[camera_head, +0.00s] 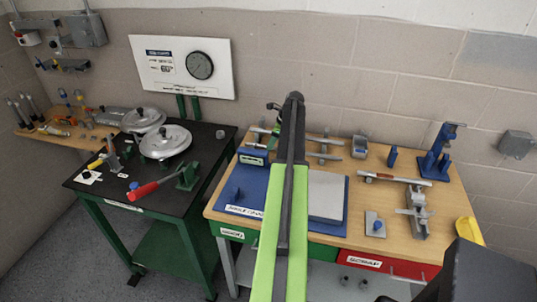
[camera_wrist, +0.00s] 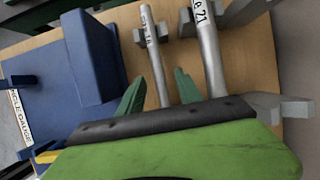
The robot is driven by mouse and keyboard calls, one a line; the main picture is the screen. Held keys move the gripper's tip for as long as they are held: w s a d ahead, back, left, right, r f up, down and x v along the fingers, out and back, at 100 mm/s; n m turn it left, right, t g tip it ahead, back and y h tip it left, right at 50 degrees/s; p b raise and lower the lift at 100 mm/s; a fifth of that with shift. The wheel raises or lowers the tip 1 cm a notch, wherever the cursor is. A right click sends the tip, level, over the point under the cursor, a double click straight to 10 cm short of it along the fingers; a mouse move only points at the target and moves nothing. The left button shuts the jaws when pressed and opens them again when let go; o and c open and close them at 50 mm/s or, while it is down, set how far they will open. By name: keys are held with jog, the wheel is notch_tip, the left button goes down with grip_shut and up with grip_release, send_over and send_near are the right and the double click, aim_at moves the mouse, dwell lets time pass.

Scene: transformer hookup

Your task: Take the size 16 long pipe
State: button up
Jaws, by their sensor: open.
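In the wrist view a thin grey pipe (camera_wrist: 156,58) lies across grey holders (camera_wrist: 143,34), its small label seeming to read 16. A thicker grey pipe (camera_wrist: 209,50) marked 21 lies to its right. My gripper (camera_wrist: 158,90) is open, with one green finger on each side of the thin pipe. Its right finger stands in the gap between the two pipes. I cannot tell whether either finger touches a pipe. The near end of the thin pipe is hidden behind my gripper body. In the head view my arm hides part of this area.
A blue block (camera_wrist: 90,58) stands left of the thin pipe, by a blue mat (camera_wrist: 35,100). In the head view the wooden bench (camera_head: 345,249) also carries a grey plate (camera_head: 327,195), a blue stand (camera_head: 438,152) and a clamp (camera_head: 416,211). A dark table (camera_head: 205,150) stands to the left.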

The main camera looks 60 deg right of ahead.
jog(key=shift+w+f, duration=0.1)
jog(key=shift+f, duration=0.1)
jog(key=shift+c, duration=0.3)
grip_shut()
jog(key=shift+r+p, duration=0.1)
jog(key=shift+p, duration=0.25)
jog(key=shift+r, duration=0.3)
notch_tip(320, 180, up, 4)
jog(key=p, duration=0.4)
jog(key=shift+f, duration=0.1)
jog(key=s+d+r+p, duration=0.2)
jog(key=s+r+p, duration=0.4)
jog(key=s, duration=0.5)
jog(key=shift+s+r+p, duration=0.2)
jog(key=shift+s+p, duration=0.05)
jog(key=shift+p, duration=0.1)
